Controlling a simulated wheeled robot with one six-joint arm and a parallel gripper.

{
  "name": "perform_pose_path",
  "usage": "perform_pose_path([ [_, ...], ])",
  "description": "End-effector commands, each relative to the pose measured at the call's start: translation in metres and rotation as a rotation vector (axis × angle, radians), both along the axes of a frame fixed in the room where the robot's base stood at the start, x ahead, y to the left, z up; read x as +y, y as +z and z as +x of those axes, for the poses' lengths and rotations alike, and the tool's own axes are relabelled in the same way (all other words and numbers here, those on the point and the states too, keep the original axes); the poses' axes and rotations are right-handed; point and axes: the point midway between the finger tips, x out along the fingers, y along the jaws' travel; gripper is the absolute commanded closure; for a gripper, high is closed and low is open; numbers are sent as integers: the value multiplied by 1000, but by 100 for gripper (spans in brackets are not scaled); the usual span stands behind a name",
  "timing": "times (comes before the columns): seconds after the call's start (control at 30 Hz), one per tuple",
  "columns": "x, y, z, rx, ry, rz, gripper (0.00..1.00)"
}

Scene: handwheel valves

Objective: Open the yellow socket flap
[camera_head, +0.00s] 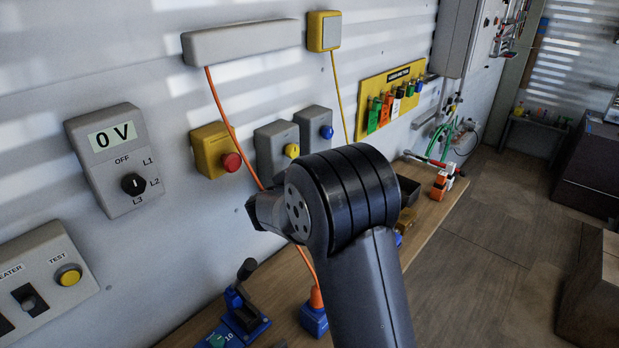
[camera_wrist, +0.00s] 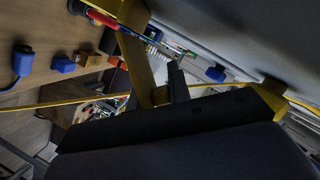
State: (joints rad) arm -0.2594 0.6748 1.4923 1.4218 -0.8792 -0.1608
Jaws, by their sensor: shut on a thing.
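In the head view, the black joint of my arm (camera_head: 345,200) covers the wall where my gripper works, so the gripper and any yellow socket behind it are hidden. In the dark wrist view, my gripper (camera_wrist: 172,92) shows a black finger beside a slanting yellow part (camera_wrist: 140,60), which I take to be the yellow socket flap. My gripper is shut on it. The grip itself is partly hidden, and how far the flap stands open cannot be told. Another yellow part (camera_wrist: 270,92) shows at the right.
A yellow cable (camera_head: 339,90) hangs from a yellow box (camera_head: 324,30) and passes behind my arm. An orange cable (camera_head: 222,115) runs down to a blue plug (camera_head: 314,318) on the bench. A yellow box with a red button (camera_head: 218,152) is left of my arm.

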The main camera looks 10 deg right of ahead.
Motion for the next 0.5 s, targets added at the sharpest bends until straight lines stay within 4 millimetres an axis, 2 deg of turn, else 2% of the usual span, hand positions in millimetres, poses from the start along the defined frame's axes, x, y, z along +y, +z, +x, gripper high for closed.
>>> perform_pose_path([
  [0.03,1,6,2,4,1,-10,100],
  [0.5,3,6,4,55,3,-47,100],
])
